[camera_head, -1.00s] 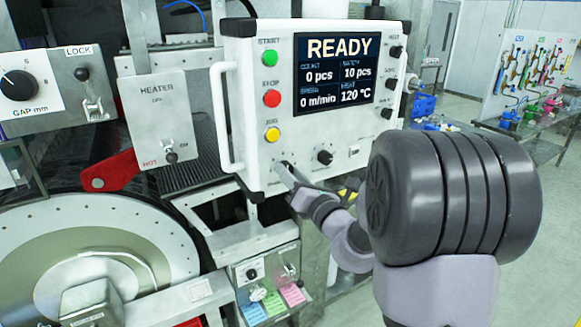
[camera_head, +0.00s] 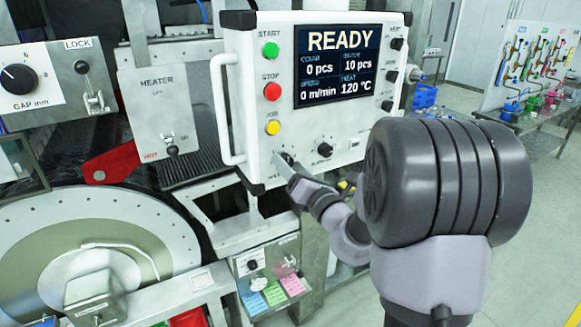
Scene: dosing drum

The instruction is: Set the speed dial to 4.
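The white control panel (camera_head: 247,90) stands upright, its screen (camera_head: 337,65) reading READY and 0 m/min. A small dark knob (camera_head: 288,158) sits low on the panel, below the yellow button. Its scale and label are too small or covered to read, so I cannot tell its setting. A second black knob (camera_head: 324,150) is to its right. My gripper (camera_head: 287,165) reaches in from the lower right, its tips at the lower-left knob. The fingers overlap the knob from this angle; whether they are closed on it cannot be told.
Green (camera_head: 271,50), red (camera_head: 272,91) and yellow (camera_head: 272,128) buttons run down the panel's left side. A bar handle (camera_head: 223,110) stands out at its left edge. More small knobs line the right edge. A lower box with coloured tags (camera_head: 273,294) hangs below.

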